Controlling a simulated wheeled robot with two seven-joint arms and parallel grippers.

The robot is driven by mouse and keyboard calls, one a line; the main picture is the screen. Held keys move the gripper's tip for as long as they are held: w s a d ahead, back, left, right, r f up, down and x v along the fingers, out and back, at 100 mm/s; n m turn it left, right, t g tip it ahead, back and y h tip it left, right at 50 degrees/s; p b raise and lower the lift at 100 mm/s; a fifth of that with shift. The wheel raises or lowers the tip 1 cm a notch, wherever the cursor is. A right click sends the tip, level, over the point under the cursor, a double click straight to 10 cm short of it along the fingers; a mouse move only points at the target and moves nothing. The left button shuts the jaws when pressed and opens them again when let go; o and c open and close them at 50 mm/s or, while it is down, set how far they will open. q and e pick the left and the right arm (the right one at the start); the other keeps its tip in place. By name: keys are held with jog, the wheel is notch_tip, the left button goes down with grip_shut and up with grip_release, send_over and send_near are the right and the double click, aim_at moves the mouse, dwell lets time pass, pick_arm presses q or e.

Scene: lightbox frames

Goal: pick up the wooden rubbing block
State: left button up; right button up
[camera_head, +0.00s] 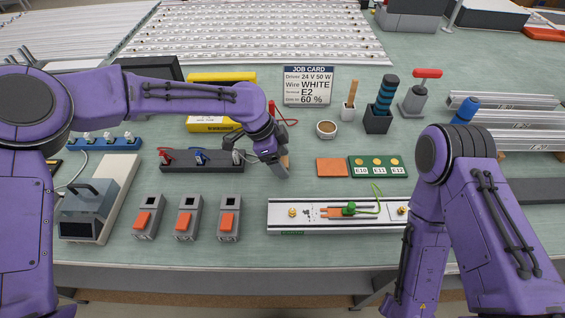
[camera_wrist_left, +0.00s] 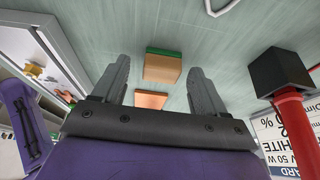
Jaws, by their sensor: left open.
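The wooden rubbing block (camera_wrist_left: 162,68) is a small tan block with a green layer along one side. In the left wrist view it shows between the two fingers of my left gripper (camera_wrist_left: 158,70), with a gap on each side. The jaws are open and nothing is held. In the head view my left gripper (camera_head: 274,167) points down over the middle of the bench. The tan block (camera_head: 284,161) shows just beside its fingers, partly hidden by them. I cannot tell how far the fingertips are above the bench. My right arm is in view, but its gripper is not.
A flat orange-brown square (camera_head: 332,167) and a green terminal board (camera_head: 378,167) lie to the right. A dark rack with switches or clips (camera_head: 200,168) is at left. A small round dish (camera_head: 326,129) and the job card (camera_head: 307,85) stand behind. Bare bench (camera_head: 262,190) lies in front.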

pick_arm(q)
jog(key=shift+w, duration=0.1)
jog(key=c, duration=1.1)
jog(key=shift+r, duration=0.55)
jog(key=s+a+r+b, duration=0.1)
jog(key=s+a+r, duration=0.2)
jog(key=r, duration=0.1)
jog(key=s+a+r, duration=0.3)
jog(key=r, duration=0.1)
jog(key=s+a+r+b, duration=0.1)
jog(key=s+a+r, duration=0.3)
jog(key=shift+b, duration=0.3)
jog(key=o, duration=0.5)
jog(key=shift+f, duration=0.1)
jog(key=shift+c, duration=0.2)
jog(key=c, duration=0.4)
